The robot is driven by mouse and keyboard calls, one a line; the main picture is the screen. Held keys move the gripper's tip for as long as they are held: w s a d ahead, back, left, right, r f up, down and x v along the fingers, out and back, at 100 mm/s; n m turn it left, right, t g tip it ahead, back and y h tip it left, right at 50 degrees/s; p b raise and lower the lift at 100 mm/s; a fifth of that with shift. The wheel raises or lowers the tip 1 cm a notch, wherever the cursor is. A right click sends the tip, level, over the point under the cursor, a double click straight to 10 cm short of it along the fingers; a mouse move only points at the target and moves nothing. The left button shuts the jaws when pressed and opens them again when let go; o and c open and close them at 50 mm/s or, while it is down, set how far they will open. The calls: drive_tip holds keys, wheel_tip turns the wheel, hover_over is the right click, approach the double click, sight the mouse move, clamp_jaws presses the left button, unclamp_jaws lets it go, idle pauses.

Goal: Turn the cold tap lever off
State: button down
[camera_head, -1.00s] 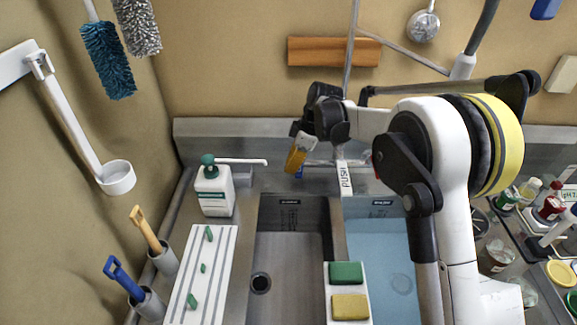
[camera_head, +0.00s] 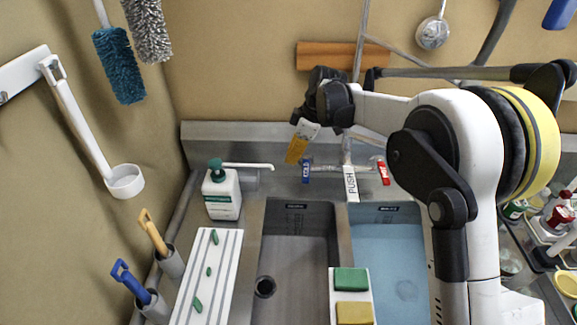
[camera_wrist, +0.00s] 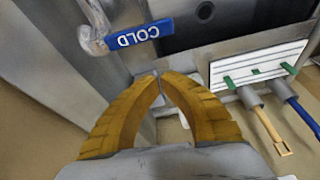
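The blue cold tap lever (camera_head: 306,171) sits at the left end of the metal mixer tap behind the sinks. The wrist view shows it at the top with the word COLD upside down (camera_wrist: 139,34). A red lever (camera_head: 383,171) is at the tap's right end. My gripper (camera_head: 292,160) is just above and left of the blue lever in the head view. In the wrist view its orange fingers (camera_wrist: 160,77) meet at the tips, with nothing visible held. They are apart from the lever, below it in that picture. Whether water runs is unclear.
A white PUSH handle (camera_head: 351,184) hangs between the levers. A soap bottle (camera_head: 221,192) stands to the left. The left sink (camera_head: 295,250) looks empty; the right sink (camera_head: 388,250) holds bluish water. A sponge tray (camera_head: 350,295) lies between them. A ladle (camera_head: 124,181) hangs on the left wall.

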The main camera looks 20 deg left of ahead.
sight(306, 168)
drive_tip(key=shift+r+p, duration=0.9)
drive_tip(key=shift+r, duration=1.3)
wheel_tip(306, 168, down, 10)
drive_tip(key=d+b, duration=0.1)
drive_tip(key=b, duration=0.1)
drive_tip(key=shift+w+n+b, duration=0.3)
drive_tip(key=shift+w, duration=0.05)
drive_tip(key=shift+d+r, duration=0.15)
drive_tip(key=shift+d, duration=0.1)
drive_tip(key=shift+d, duration=0.45)
